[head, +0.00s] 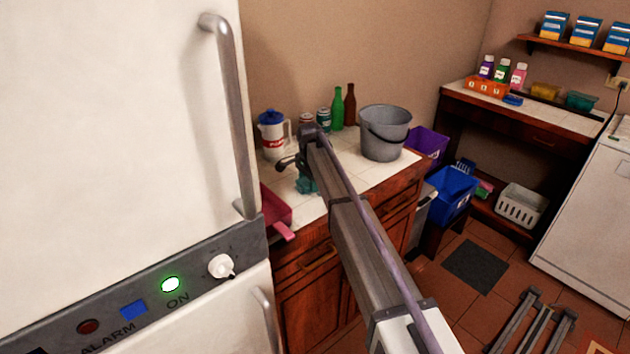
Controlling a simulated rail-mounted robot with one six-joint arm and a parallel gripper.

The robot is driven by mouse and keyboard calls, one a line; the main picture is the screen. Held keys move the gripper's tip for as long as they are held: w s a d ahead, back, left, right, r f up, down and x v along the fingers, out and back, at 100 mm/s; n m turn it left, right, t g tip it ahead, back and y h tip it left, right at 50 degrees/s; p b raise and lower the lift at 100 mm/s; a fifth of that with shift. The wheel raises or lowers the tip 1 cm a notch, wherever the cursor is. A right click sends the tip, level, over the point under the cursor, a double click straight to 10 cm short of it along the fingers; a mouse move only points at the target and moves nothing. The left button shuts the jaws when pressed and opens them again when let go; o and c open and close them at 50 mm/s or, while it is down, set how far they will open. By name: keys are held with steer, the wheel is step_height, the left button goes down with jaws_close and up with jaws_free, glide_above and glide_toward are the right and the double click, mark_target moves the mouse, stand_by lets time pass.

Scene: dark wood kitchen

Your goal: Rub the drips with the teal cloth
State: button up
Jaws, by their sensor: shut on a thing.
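My gripper (303,174) is over the white tiled counter (370,171), left of the grey bucket, with my arm reaching in from the lower right. It is shut on the teal cloth (306,185), which shows as a small bunched patch below the gripper at the counter top. My arm hides part of the cloth and the counter around it. I cannot tell whether the cloth presses on the tiles. I cannot make out any drips in this view.
A white jug (272,137) with a blue lid, cans, green (337,108) and brown bottles and a grey bucket (384,136) stand behind and beside the gripper. A red dustpan-like thing (276,208) lies at the counter's left end, near the white fridge (110,120).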

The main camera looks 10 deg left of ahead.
mark_target(320, 203)
steer(key=shift+s+a, duration=0.15)
steer(key=shift+s, duration=0.05)
steer(key=shift+s+d, duration=1.3)
steer(key=shift+d, duration=0.2)
steer(key=shift+s+d, duration=1.3)
steer(key=shift+d, duration=0.15)
steer(key=shift+s+a, duration=0.75)
steer(key=shift+s, duration=0.1)
steer(key=shift+w+a, duration=2.7)
steer(key=shift+a, duration=0.2)
step_height(320, 203, up, 6)
steer(key=p, duration=0.5)
steer(key=shift+p, duration=0.35)
